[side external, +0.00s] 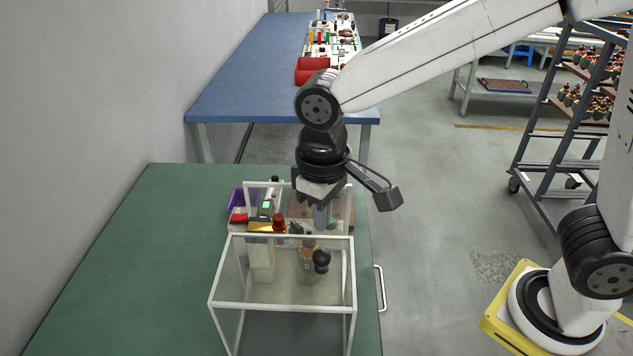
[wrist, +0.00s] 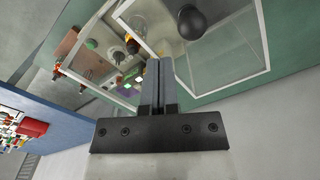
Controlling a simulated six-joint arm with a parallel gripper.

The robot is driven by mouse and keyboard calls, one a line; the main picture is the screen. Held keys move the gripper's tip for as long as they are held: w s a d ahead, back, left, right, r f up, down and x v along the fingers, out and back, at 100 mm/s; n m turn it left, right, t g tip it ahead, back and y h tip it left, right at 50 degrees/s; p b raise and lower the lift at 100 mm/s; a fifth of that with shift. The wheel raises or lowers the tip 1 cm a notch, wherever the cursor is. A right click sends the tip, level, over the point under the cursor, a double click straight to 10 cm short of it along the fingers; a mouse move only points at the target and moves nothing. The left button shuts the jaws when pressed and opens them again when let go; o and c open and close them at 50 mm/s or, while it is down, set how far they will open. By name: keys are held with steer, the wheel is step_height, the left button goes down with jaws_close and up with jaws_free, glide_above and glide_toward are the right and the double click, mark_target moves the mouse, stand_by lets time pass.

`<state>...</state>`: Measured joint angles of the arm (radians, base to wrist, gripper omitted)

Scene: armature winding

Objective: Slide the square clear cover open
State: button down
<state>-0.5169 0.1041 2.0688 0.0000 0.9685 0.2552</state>
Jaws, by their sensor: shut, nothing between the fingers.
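The square clear cover (side external: 250,300) has a thin white frame and a round black knob (side external: 321,261). It lies at the top front of a clear-walled enclosure on the green table. In the wrist view the cover (wrist: 228,62) is at the upper right, with the knob (wrist: 191,22) near the top. My gripper (side external: 321,222) points down behind the cover's rear edge, apart from the knob. In the wrist view my gripper (wrist: 158,66) has its fingers together with nothing between them, and the knob is beyond the tips. Whether the fingers touch the frame cannot be told.
Inside and behind the cover stand a pale machine (side external: 260,258), red parts (side external: 279,222) and a purple bin (side external: 237,199). The green table (side external: 110,270) is clear at left. A blue bench (side external: 245,75) stands behind, and a shelf rack (side external: 570,120) at right.

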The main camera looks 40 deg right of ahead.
steer(key=shift+w+d+r, duration=0.2)
steer(key=shift+r, duration=0.65)
steer(key=shift+w+d+r, duration=0.15)
steer(key=shift+r, duration=0.65)
steer(key=shift+d, duration=0.1)
steer(key=s+d+f+m+t, duration=0.2)
steer(key=s+d+f+m, duration=0.1)
steer(key=d+f, duration=0.9)
steer(key=s+d, duration=0.1)
steer(key=d, duration=0.4)
steer(key=shift+f+t, duration=0.2)
steer(key=shift+t, duration=0.1)
